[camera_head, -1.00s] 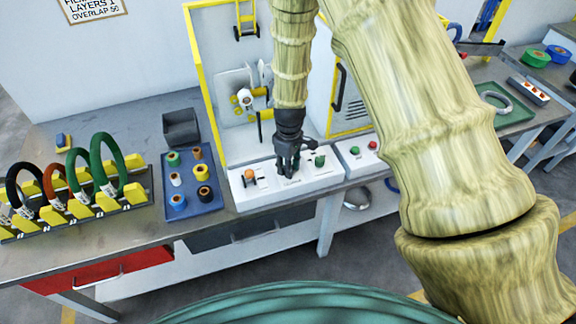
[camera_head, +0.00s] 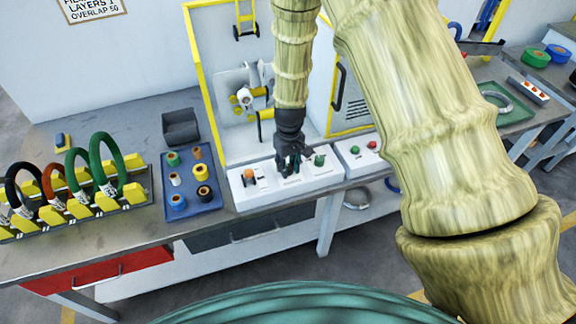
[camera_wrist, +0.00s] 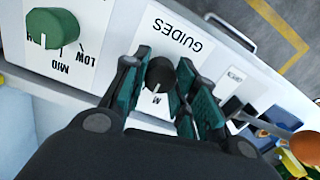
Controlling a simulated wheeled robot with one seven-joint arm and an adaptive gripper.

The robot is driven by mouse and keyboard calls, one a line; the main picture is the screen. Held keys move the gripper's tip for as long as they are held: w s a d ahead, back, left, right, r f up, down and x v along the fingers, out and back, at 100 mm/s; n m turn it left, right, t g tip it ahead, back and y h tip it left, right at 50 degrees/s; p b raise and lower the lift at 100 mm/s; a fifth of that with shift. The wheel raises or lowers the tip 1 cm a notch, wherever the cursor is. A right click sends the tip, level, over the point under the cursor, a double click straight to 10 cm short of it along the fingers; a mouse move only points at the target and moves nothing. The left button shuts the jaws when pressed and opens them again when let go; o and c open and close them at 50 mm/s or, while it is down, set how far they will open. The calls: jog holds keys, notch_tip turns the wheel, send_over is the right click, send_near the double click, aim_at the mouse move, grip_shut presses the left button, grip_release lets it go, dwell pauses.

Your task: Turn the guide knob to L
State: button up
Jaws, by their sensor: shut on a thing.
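The guide knob (camera_wrist: 160,75) is dark and round, on a white plate marked GUIDES, which appears upside down in the wrist view. An M mark shows beside the knob; other marks around it are hidden by my fingers. My gripper (camera_wrist: 163,88) has one finger on each side of the knob and is shut on it. In the head view my gripper (camera_head: 289,168) points down onto the middle of the white control panel (camera_head: 262,198), and the knob is hidden there.
A green knob (camera_wrist: 52,28) with LOW and MID marks stands on one side, and an orange knob (camera_wrist: 305,146) on the other. A blue tray (camera_head: 208,208) of spools and a rack of coloured coils (camera_head: 75,205) lie to the left.

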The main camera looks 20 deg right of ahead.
aim_at(289, 166)
jog(key=shift+w+m, duration=0.1)
jog(key=shift+m, duration=1.5)
jog(key=o, duration=1.1)
jog(key=shift+c, duration=0.2)
notch_tip(289, 166, up, 12)
jog(key=shift+d, duration=0.15)
